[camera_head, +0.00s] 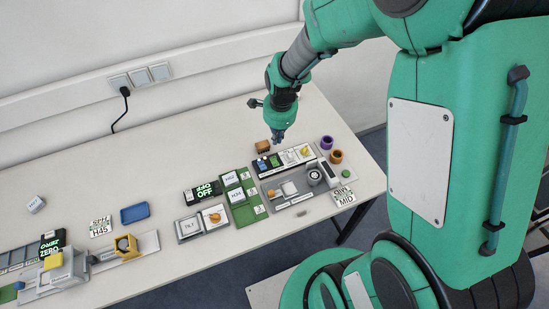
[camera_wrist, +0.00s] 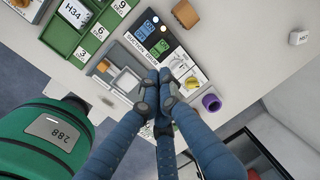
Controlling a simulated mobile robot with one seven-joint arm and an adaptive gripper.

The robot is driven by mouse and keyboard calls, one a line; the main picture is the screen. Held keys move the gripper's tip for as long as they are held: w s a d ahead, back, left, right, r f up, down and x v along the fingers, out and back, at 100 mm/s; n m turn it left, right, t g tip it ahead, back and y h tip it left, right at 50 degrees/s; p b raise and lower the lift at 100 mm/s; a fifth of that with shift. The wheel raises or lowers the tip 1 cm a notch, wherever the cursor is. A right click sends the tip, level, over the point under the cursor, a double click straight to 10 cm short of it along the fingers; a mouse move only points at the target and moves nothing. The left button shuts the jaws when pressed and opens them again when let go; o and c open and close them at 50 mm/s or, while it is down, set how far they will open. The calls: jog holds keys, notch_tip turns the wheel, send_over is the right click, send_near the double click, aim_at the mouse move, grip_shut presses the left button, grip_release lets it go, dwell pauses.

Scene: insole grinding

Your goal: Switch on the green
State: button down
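A control panel with a dark strip (camera_head: 287,160) lies on the right part of the table. In the head view it has a small blue part and a green part (camera_head: 275,160) near its left end. My gripper (camera_head: 277,138) hangs above the panel's back edge. In the wrist view its fingertips (camera_wrist: 160,76) are together, with nothing visible between them. The fingers hide part of the panel.
A brown block (camera_head: 262,146) sits behind the panel. A blue tray (camera_head: 134,213) lies farther left. The back of the table is mostly clear.

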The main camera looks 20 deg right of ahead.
aim_at(274, 159)
jog(key=shift+s+b, duration=0.1)
jog(key=shift+b, duration=0.25)
jog(key=shift+f, duration=0.1)
dwell(0.3)
jog(key=f+b, duration=0.1)
jog(key=f, duration=0.3)
jog(key=w+f+b, duration=0.1)
jog(key=f, duration=0.4)
jog(key=w+f+b, duration=0.1)
jog(key=f, duration=0.3)
jog(key=shift+w+f+b, duration=0.2)
jog(key=shift+f+b, duration=0.05)
jog(key=shift+b, duration=0.15)
jog(key=shift+w+p, duration=0.2)
jog(key=shift+p, duration=0.45)
